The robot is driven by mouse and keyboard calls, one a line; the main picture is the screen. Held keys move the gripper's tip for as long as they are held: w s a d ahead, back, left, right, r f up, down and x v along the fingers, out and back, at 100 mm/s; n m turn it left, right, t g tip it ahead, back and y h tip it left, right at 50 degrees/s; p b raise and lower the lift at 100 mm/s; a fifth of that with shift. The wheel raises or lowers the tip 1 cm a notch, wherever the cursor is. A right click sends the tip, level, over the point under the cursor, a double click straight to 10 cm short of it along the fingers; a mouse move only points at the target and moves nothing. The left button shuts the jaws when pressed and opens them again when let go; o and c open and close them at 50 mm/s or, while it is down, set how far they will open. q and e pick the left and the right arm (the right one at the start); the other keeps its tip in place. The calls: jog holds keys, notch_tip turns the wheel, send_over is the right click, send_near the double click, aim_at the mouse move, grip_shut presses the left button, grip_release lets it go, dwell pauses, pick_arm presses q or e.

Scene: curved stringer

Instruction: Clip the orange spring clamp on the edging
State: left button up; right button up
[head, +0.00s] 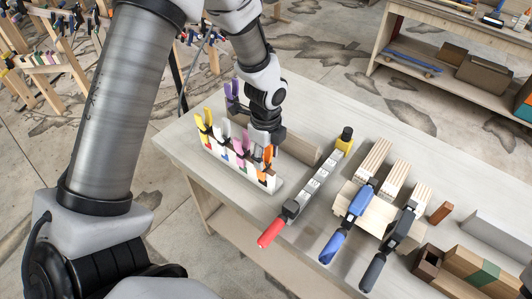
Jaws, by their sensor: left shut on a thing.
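The orange spring clamp (267,154) is at the right end of a white rack on the table, its orange handles up by my fingers. My left gripper (264,145) points down over it and is shut on it; the fingertips are small and partly hidden by the wrist. The clamp looks to be still at the rack; I cannot tell if it is clear of it. I cannot tell for sure which part is the edging; a long brown-grey strip (292,147) stands behind the rack. My right gripper is not in view.
The white rack (213,147) holds yellow, white, pink and purple clamps close to my gripper. Right of it lie a red-handled bar clamp (292,208), blue-handled (347,222) and black-handled (389,245) clamps, wood strips (373,160) and boxes (469,268).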

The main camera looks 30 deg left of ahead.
pick_arm(q)
jog(key=o, duration=1.5)
jog(key=shift+c, duration=0.2)
jog(key=shift+r, duration=0.15)
notch_tip(320, 180, up, 12)
